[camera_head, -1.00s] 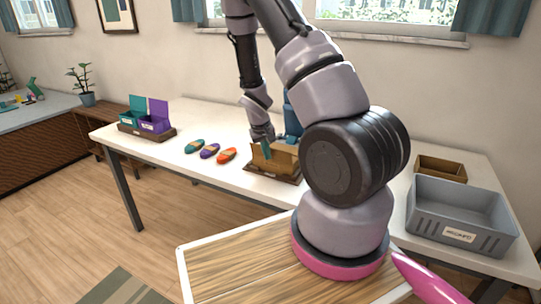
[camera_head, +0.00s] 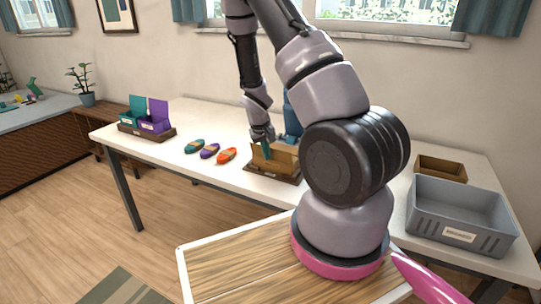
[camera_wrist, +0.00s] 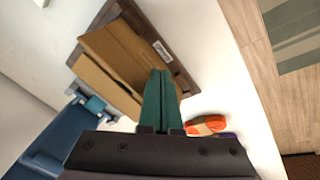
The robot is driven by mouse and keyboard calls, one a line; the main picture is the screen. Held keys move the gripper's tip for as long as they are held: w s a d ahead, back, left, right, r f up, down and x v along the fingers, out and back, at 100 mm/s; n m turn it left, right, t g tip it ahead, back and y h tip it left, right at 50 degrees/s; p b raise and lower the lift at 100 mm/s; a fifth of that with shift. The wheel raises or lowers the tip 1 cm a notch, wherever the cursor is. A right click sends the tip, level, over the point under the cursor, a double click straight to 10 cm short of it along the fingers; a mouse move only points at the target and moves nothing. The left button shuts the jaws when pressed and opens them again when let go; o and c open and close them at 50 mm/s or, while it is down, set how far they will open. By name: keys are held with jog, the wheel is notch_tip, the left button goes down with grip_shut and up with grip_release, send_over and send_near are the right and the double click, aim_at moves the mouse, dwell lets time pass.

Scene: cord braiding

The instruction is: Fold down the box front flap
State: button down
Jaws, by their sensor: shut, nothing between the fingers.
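The brown cardboard box (camera_head: 285,160) sits on a dark wooden base on the white table. The wrist view shows its brown panels (camera_wrist: 112,60) close up, beside the base's edge with a white label (camera_wrist: 162,49). I cannot tell exactly how far the front flap is folded. My gripper (camera_head: 266,153) is at the left part of the box. Its teal fingers (camera_wrist: 161,78) are shut and empty, reaching over the box's end near the panels. The fingers hide part of the box, and I cannot tell if they touch it.
Orange (camera_head: 227,155), purple (camera_head: 209,151) and teal (camera_head: 194,146) cord bundles lie left of the box. A blue object (camera_head: 292,118) stands behind it. Teal and purple bins (camera_head: 153,122) stand far left. A grey bin (camera_head: 455,225) and small brown tray (camera_head: 441,168) stand right.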

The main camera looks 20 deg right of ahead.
dwell(0.6)
jog(key=shift+w+d, duration=0.45)
jog(key=shift+d, duration=0.05)
jog(key=shift+d, duration=0.1)
jog(key=shift+w+d+r, duration=0.3)
jog(key=shift+w+d, duration=0.05)
jog(key=shift+d, duration=0.1)
